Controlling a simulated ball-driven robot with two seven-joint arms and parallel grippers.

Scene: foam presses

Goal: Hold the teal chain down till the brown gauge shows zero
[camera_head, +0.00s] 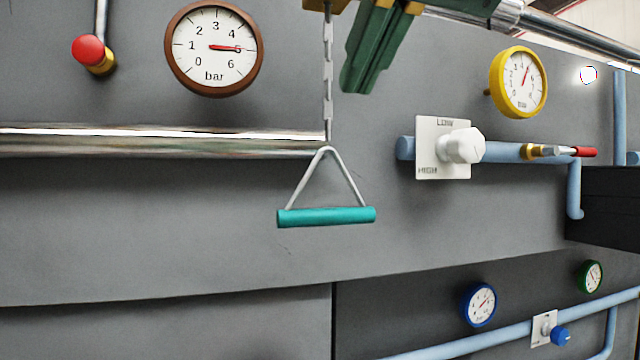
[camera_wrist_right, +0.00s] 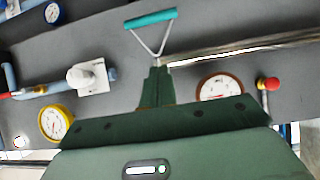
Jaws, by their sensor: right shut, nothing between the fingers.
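The teal chain handle (camera_head: 326,217) is a bar hanging level from a wire triangle on a grey chain (camera_head: 327,90). It also shows in the right wrist view (camera_wrist_right: 150,19). The brown gauge (camera_head: 214,48) is at the upper left, its needle pointing right at about 5 bar; it also shows in the right wrist view (camera_wrist_right: 218,87). My right gripper (camera_head: 358,90) is green, shut and empty, in the picture above and to the right of the handle, with no visible contact. It also shows in the right wrist view (camera_wrist_right: 157,70). My left gripper is not in view.
A horizontal metal pipe (camera_head: 160,144) ends near the chain. A white LOW/HIGH knob (camera_head: 462,146), a yellow gauge (camera_head: 518,82) and a red-tipped lever (camera_head: 584,152) are to the right. A red knob (camera_head: 88,49) is at the left. The wall below the handle is clear.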

